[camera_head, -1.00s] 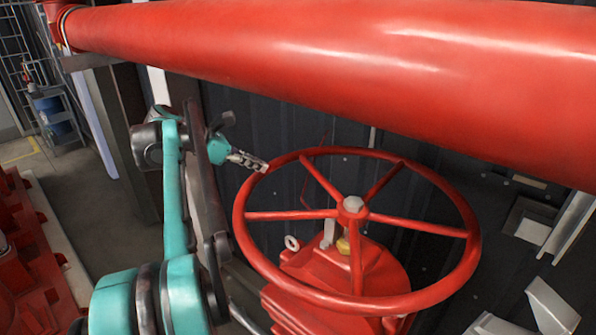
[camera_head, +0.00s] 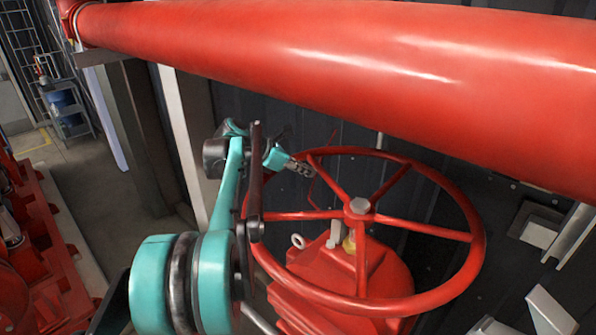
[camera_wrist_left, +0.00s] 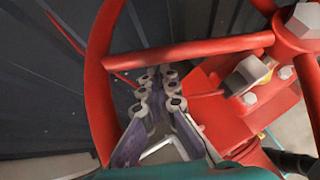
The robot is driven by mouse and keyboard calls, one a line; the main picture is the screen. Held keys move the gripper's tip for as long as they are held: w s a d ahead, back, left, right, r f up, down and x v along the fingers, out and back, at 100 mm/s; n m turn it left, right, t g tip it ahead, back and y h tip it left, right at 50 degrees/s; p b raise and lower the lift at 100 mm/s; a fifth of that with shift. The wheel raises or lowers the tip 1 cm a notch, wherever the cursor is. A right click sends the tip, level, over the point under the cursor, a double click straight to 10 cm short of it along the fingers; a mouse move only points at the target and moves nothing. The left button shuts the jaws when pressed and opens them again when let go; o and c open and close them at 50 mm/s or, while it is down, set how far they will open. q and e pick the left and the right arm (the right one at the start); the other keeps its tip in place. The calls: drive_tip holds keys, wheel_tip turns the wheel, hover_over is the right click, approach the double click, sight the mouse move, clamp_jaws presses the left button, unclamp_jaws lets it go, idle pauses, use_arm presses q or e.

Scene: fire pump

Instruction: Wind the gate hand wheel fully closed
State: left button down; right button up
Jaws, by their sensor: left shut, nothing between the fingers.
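The red gate hand wheel (camera_head: 358,208) has a round rim, several spokes and a grey hub nut, and stands tilted above a red valve body (camera_head: 345,275). My left gripper (camera_head: 303,169) is at the wheel's upper left, its fingertips overlapping the rim and beside a spoke. In the left wrist view the fingers (camera_wrist_left: 158,88) are shut and empty. A spoke of the hand wheel (camera_wrist_left: 190,50) crosses just beyond the tips, with the rim on the left. I cannot tell whether they touch it. My right gripper is not in view.
A thick red pipe (camera_head: 340,70) runs across above the wheel. A dark ribbed wall stands behind it. Grey brackets (camera_head: 545,230) are at the right. Red machinery (camera_head: 40,250) stands at the left, with clear floor (camera_head: 100,190) beside it.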

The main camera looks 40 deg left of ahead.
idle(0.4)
use_arm(q)
drive_tip(key=shift+w+d+m+g+h, duration=0.15)
drive_tip(key=shift+w+m+h, duration=0.2)
drive_tip(key=shift+w, duration=0.3)
drive_tip(key=shift+w+d+m+g+h, duration=0.1)
drive_tip(key=shift+w+m+g+h, duration=0.05)
drive_tip(key=shift+w+m, duration=0.4)
drive_tip(key=w+d+m+g+h, duration=0.1)
drive_tip(key=w+d+m+h, duration=0.1)
drive_tip(key=w+d, duration=1.2)
drive_tip(key=shift+d+m+g+p, duration=0.35)
drive_tip(key=shift+d+m+g, duration=0.05)
drive_tip(key=shift+d+m, duration=0.1)
drive_tip(key=shift+a, duration=0.1)
drive_tip(key=s+a+r, duration=0.1)
drive_tip(key=s+a, duration=0.9)
drive_tip(key=shift+a+r, duration=0.15)
drive_tip(key=shift+r, duration=0.25)
